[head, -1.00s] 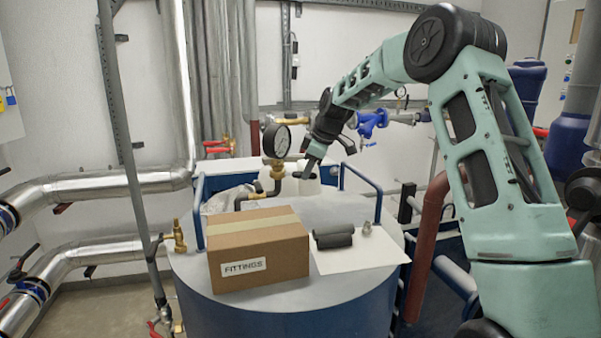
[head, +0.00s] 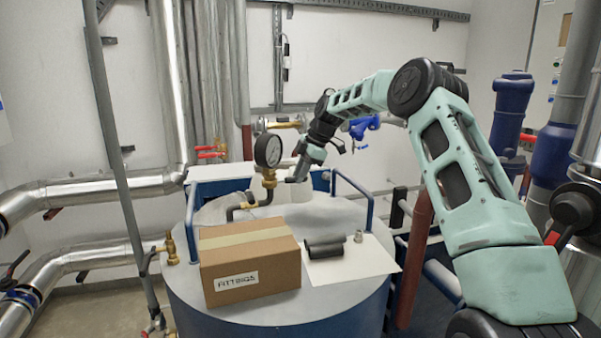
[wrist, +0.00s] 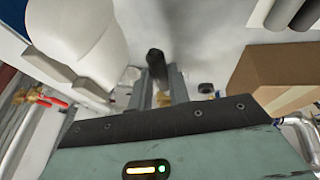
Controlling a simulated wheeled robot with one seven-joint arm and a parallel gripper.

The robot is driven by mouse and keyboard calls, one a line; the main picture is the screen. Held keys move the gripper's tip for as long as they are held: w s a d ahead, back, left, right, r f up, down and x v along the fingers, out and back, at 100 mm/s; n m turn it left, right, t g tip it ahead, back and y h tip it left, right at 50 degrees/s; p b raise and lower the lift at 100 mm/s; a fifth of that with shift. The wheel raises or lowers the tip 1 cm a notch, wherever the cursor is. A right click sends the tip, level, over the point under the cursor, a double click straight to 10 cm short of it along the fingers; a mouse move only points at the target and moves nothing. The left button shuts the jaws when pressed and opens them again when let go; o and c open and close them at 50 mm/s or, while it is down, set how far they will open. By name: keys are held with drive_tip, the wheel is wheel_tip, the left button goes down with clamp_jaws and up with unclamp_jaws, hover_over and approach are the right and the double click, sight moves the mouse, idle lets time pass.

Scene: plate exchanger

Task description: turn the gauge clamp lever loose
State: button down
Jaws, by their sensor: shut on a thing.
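The pressure gauge (head: 268,150) has a white face and black rim and stands upright on a brass fitting (head: 268,183) over the drum top. My gripper (head: 293,179) is just right of that fitting, reaching down from the right. In the wrist view my gripper (wrist: 159,88) has its two fingers close together on either side of a dark, rounded lever grip (wrist: 157,62). I take this for the gauge clamp lever; it is shut between the fingers. Brass shows between and below them. The lever's pivot and clamp are hidden, so its angle cannot be told.
A cardboard box (head: 250,268) marked FITTINGS sits at the front of the drum top (head: 325,297). A dark cylinder (head: 325,247) lies on a white sheet (head: 362,262) beside it. Blue rails (head: 356,195) flank the gauge. A white rounded container (wrist: 80,35) is close by my gripper.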

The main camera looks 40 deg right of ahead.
drive_tip(key=shift+w+r, duration=0.1)
drive_tip(key=shift+r, duration=0.05)
drive_tip(key=c, duration=1.3)
unclamp_jaws()
drive_tip(key=b+v, duration=0.3)
drive_tip(key=v, duration=1.4)
drive_tip(key=shift+d, duration=0.15)
